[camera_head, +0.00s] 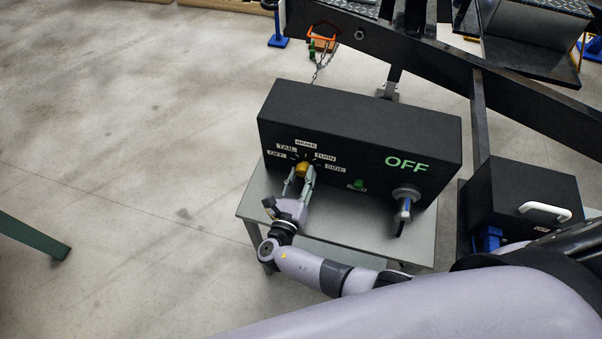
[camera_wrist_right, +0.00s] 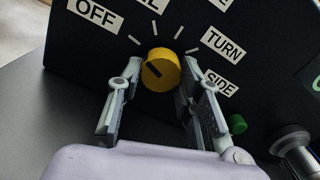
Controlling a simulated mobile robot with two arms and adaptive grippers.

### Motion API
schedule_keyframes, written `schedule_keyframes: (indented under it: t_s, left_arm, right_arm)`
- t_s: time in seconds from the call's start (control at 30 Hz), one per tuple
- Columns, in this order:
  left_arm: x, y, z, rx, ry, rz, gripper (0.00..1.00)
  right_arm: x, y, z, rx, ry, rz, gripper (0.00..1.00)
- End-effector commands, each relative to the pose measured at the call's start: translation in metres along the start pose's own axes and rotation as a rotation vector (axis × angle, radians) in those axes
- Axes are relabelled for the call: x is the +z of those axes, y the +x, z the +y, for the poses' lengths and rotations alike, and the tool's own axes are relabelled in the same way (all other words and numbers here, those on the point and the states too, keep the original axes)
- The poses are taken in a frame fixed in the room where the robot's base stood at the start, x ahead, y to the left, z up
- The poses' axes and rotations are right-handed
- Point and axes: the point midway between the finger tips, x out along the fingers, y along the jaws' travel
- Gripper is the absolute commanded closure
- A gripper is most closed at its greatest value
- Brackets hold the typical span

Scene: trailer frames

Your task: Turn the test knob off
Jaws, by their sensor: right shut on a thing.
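The yellow test knob (camera_head: 302,169) is on the front of a black test box (camera_head: 350,125). Labels OFF, TAIL, BRAKE, TURN and SIDE fan around it. In the right wrist view, the dark mark on the knob (camera_wrist_right: 160,72) points up and left, toward the OFF label (camera_wrist_right: 97,13). My right gripper (camera_head: 300,176) has one finger on each side of the knob and is shut on it. Green letters on the box read OFF (camera_head: 406,163). My left gripper is not in view.
The box stands on a grey table (camera_head: 340,236). A green button (camera_head: 359,184) and a silver plug with a cable (camera_head: 405,199) are right of the knob. A black trailer frame (camera_head: 440,62) is behind, and a black case (camera_head: 525,195) is at right.

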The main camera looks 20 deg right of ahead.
Motion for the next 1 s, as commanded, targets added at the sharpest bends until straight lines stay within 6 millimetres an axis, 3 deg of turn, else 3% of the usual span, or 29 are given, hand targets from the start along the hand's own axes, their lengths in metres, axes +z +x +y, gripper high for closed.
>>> schedule_keyframes:
  t_s: [0.33, 0.87, 0.9, 1.0]
  left_arm:
    - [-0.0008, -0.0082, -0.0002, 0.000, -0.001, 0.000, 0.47]
    - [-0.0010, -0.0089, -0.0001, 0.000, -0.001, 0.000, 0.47]
    - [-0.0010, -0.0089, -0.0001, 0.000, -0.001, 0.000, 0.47]
    - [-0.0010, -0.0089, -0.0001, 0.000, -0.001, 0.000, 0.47]
  right_arm:
    - [-0.0008, -0.0008, -0.0003, 0.002, -0.143, 0.003, 0.95]
    - [-0.0019, -0.0008, -0.0004, 0.002, -0.170, 0.004, 0.95]
    - [-0.0019, -0.0008, -0.0005, 0.002, -0.170, 0.004, 0.66]
    - [-0.0017, -0.0007, -0.0005, 0.001, -0.170, 0.003, 0.60]
